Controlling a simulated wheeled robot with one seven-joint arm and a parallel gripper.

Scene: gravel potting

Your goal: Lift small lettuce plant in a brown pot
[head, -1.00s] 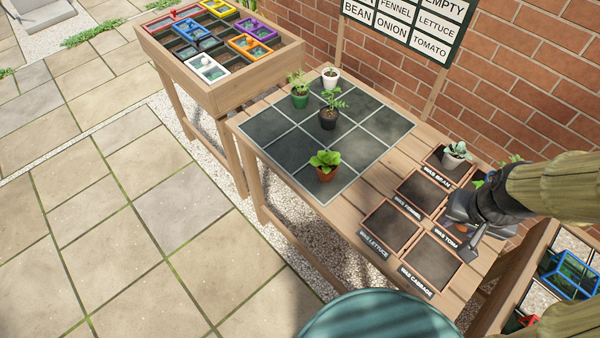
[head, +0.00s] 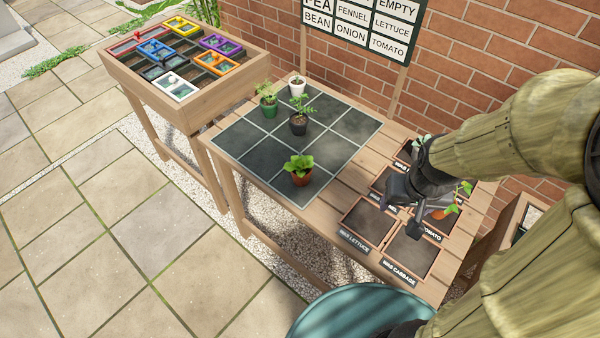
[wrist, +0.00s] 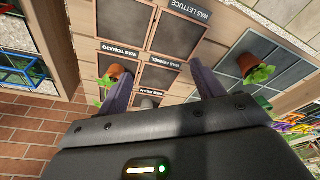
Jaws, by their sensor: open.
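The small lettuce plant in a brown pot (head: 300,173) stands upright on the front part of the dark tiled grid. It also shows in the wrist view (wrist: 251,67), at the right, outside my fingers. My gripper (head: 409,215) is over the labelled trays, to the right of the lettuce and well apart from it. In the wrist view the two fingers (wrist: 162,85) are spread with nothing held between them.
Several other potted plants share the bench: a black pot (head: 299,125), green pot (head: 269,108) and white pot (head: 297,87) behind the lettuce. An orange-brown pot (wrist: 117,73) is by the tomato tray. A teal round surface (head: 355,318) is in front.

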